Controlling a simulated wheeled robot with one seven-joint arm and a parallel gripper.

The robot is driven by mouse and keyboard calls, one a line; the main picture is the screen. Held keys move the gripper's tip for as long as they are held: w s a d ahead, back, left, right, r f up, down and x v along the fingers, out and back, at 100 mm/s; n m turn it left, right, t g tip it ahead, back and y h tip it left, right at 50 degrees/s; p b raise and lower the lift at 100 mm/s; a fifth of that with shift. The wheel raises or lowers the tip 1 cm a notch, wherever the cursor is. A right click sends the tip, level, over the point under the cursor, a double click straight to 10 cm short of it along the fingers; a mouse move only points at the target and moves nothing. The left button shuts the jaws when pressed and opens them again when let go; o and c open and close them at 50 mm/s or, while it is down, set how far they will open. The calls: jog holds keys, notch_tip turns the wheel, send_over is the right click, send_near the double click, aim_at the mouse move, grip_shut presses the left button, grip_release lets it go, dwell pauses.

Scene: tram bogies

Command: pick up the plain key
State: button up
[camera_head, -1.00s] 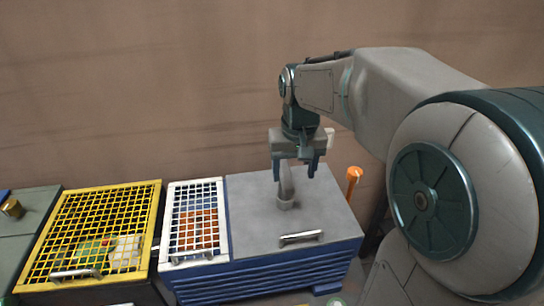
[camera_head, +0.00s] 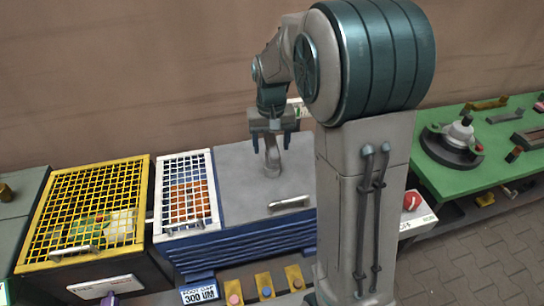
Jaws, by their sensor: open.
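My gripper (camera_head: 271,147) is open and points down above the grey lid of a blue cabinet (camera_head: 245,185). Its two dark fingers are on either side of the upper part of an upright grey curved piece (camera_head: 273,166) that stands on the lid. Whether the fingers touch this piece cannot be told. I cannot tell whether it is the plain key; no other thing in view can be made out clearly as a key.
Several small yellow plates with coloured knobs (camera_head: 265,288) are in front. A green bench (camera_head: 425,180) with a black round device (camera_head: 455,150) is at right. My arm hides the cabinet's right end.

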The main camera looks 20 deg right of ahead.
notch_tip(320, 180, down, 5)
jog(key=shift+w+d+f+p, duration=0.1)
jog(key=shift+p, duration=0.4)
jog(key=c, duration=1.2)
grip_shut()
jog(key=shift+r, duration=0.2)
